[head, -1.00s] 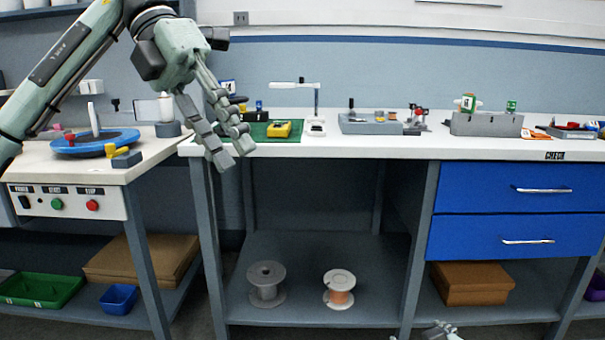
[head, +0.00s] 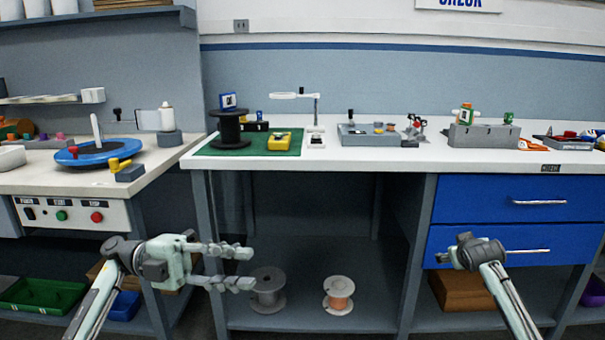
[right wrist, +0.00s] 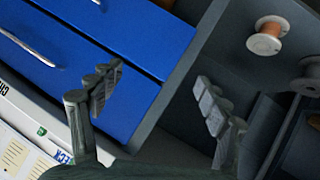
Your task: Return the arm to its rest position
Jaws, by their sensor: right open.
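My left arm comes in low from the left in the head view. Its gripper (head: 246,268) is open and empty, in front of the lower shelf and below the bench top. My right arm (head: 503,290) rises from the bottom right in front of the blue drawers; in the head view its fingers cannot be made out. In the right wrist view, the right gripper (right wrist: 160,100) has its fingers wide apart with nothing between them. Neither gripper touches anything that I can see.
The white bench (head: 380,160) carries a black spool (head: 230,130) on a green mat (head: 205,150), a yellow device (head: 279,140) and grey fixtures (head: 483,135). Blue drawers (head: 500,197) are below. Two spools (head: 338,293) stand on the lower shelf. A blue turntable (head: 98,152) is on the left table.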

